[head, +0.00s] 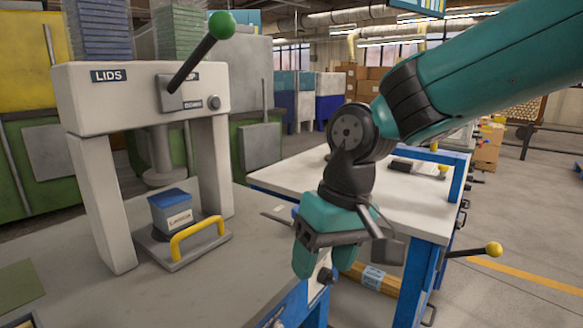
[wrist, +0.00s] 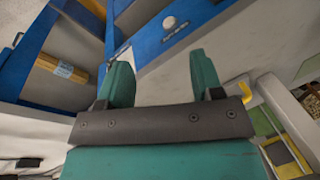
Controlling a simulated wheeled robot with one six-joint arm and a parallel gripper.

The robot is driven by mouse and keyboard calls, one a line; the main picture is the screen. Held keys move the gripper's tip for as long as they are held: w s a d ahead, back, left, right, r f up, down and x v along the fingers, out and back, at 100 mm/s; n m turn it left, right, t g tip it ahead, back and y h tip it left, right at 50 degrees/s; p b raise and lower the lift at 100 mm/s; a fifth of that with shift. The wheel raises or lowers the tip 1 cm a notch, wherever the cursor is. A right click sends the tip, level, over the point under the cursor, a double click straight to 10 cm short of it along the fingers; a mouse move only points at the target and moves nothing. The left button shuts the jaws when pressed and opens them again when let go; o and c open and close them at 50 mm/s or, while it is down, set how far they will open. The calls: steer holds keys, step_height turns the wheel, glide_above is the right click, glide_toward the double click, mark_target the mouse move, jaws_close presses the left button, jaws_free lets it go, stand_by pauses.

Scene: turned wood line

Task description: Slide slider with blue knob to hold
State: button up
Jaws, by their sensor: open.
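I cannot make out a slider with a blue knob in either view. My gripper (head: 324,264) hangs fingers-down by the near bench's right edge in the head view. Its two teal fingers stand apart with nothing seen between them. In the wrist view, the open fingers (wrist: 162,74) point towards a blue panel (wrist: 205,22) carrying a pale round knob (wrist: 169,22) and a small label. My gripper and wrist hide part of the bench edge in the head view.
A pale press marked LIDS (head: 88,165), with a green-knobbed lever (head: 203,52), stands at left. Under it are a blue-topped box (head: 171,211) and a yellow handle (head: 197,234). A white-topped bench (head: 412,205) stands behind my gripper. A yellow-knobbed lever (head: 478,251) juts out at right.

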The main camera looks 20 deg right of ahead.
steer(key=w+d+r+m+h+p, duration=0.1)
steer(key=w+d+r+m+p, duration=0.1)
steer(key=w+r+m+p, duration=0.5)
steer(key=w+d+r+m+h+p, duration=0.1)
steer(key=w+r+m+h+p, duration=0.15)
steer(key=w+r+p, duration=0.75)
steer(key=shift+m+y, duration=0.25)
steer(key=shift+y, duration=0.2)
steer(key=w+f+p, duration=0.1)
steer(key=f, duration=0.5)
steer(key=w+f+p, duration=0.1)
steer(key=f, duration=0.5)
steer(key=w+f+p, duration=0.1)
steer(key=f, duration=0.6)
steer(key=shift+d+f, duration=0.1)
steer(key=shift+d, duration=0.05)
